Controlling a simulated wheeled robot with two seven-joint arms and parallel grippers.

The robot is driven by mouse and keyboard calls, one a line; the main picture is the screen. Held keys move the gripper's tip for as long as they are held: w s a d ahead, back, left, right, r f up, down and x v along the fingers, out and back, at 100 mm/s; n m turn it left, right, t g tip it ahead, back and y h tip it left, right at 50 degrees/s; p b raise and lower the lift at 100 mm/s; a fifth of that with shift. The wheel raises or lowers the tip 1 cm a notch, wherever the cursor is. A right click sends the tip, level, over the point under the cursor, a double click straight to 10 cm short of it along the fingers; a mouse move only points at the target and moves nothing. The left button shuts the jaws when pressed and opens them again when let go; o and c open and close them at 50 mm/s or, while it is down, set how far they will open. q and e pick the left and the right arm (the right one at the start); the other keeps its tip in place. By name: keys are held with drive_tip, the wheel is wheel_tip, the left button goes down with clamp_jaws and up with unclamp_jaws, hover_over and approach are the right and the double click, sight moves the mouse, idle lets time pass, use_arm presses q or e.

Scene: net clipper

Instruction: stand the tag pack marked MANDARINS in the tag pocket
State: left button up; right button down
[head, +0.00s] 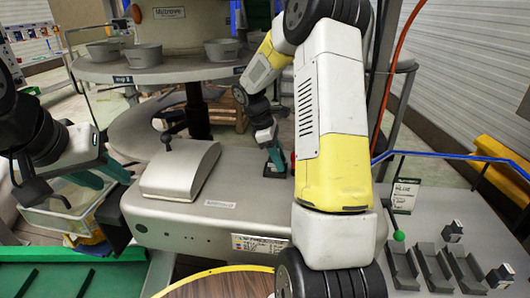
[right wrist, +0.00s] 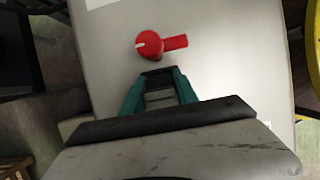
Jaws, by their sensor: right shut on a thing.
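My right gripper (head: 277,162) is low over the grey machine top, beside a red knob (head: 292,157). In the right wrist view its teal fingers (right wrist: 158,80) close on a small dark thing at their tips; no marking on it is readable. The red knob (right wrist: 150,43) lies just beyond the tips there. My left gripper (head: 108,177) is open and empty at the left. Small dark blocks with pale labels (head: 453,231) (head: 500,276) sit at the grey slotted holders (head: 436,266) on the right. I cannot read MANDARINS anywhere or tell which holder is the tag pocket.
A grey hinged cover (head: 180,172) stands on the machine, left of my right gripper. A round table with grey bowls (head: 142,56) is behind. A green-knobbed lever (head: 398,236) and a sign (head: 405,197) stand near the holders. A clear bin (head: 65,215) is under my left gripper.

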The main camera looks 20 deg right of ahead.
drive_tip(key=c, duration=0.9)
unclamp_jaws()
drive_tip(key=shift+f, duration=0.1)
drive_tip(key=shift+c, duration=0.2)
drive_tip(key=v, duration=1.2)
drive_tip(key=s+a+r+m+t+y, duration=0.2)
drive_tip(key=s+m, duration=0.2)
drive_tip(key=s, duration=0.4)
drive_tip(key=s+a+r+m+t+y, duration=0.2)
drive_tip(key=s+a+r+m+t, duration=0.1)
drive_tip(key=s, duration=0.5)
drive_tip(key=s+a+r+m+t+y, duration=0.2)
drive_tip(key=s+m, duration=0.3)
drive_tip(key=s, duration=0.3)
drive_tip(key=shift+a+r+t, duration=0.4)
drive_tip(key=shift+a+t, duration=0.2)
drive_tip(key=shift+a, duration=0.05)
